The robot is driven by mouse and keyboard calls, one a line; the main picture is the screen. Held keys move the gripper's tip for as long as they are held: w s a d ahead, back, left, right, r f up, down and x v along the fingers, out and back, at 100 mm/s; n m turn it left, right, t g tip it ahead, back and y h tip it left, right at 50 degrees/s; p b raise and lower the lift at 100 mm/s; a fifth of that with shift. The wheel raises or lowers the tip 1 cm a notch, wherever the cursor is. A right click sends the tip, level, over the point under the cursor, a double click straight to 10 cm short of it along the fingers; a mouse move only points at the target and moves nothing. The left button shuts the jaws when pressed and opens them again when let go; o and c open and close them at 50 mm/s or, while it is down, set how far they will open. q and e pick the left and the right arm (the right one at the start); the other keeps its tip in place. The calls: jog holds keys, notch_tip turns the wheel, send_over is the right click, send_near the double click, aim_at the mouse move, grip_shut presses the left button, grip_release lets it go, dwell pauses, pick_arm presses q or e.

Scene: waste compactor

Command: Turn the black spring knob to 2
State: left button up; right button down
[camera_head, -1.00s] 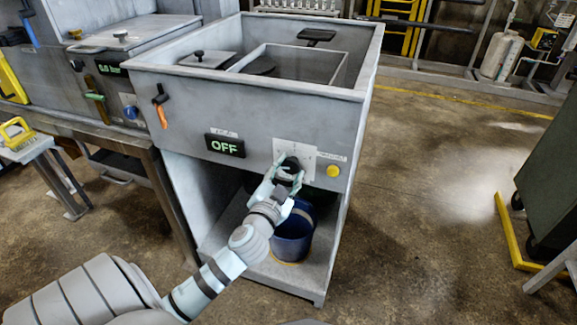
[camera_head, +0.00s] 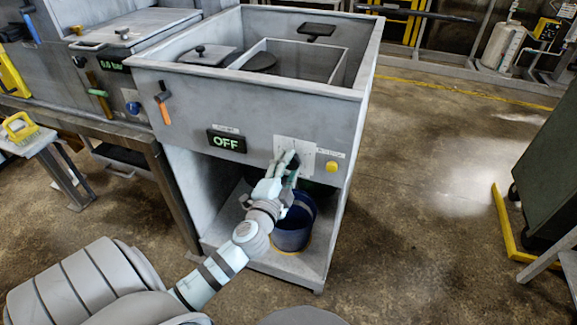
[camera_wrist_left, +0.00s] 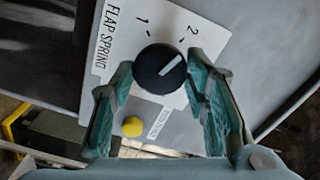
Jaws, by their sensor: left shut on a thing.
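The black spring knob (camera_wrist_left: 159,68) sits on a white plate (camera_wrist_left: 110,70) marked "FLAP SPRING" in the left wrist view. Its white pointer line aims up and right, roughly towards the tick by the "2"; the "1" is to the left of that. My left gripper (camera_wrist_left: 160,72) is shut on the knob, one finger on each side. In the head view my left gripper (camera_head: 286,163) is at the plate (camera_head: 307,152) on the front panel, and mostly hides the knob. My right gripper is not in view.
A yellow button (camera_head: 331,167) is right of the plate. A display (camera_head: 226,142) reading "OFF" and an orange-handled lever (camera_head: 163,103) are to the left. A blue bucket (camera_head: 293,230) stands under the panel, below my left gripper.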

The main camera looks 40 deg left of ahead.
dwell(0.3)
pick_arm(q)
jog(key=o, duration=1.1)
jog(key=shift+o, duration=0.2)
jog(key=v, duration=1.2)
jog(key=shift+w+d, duration=0.1)
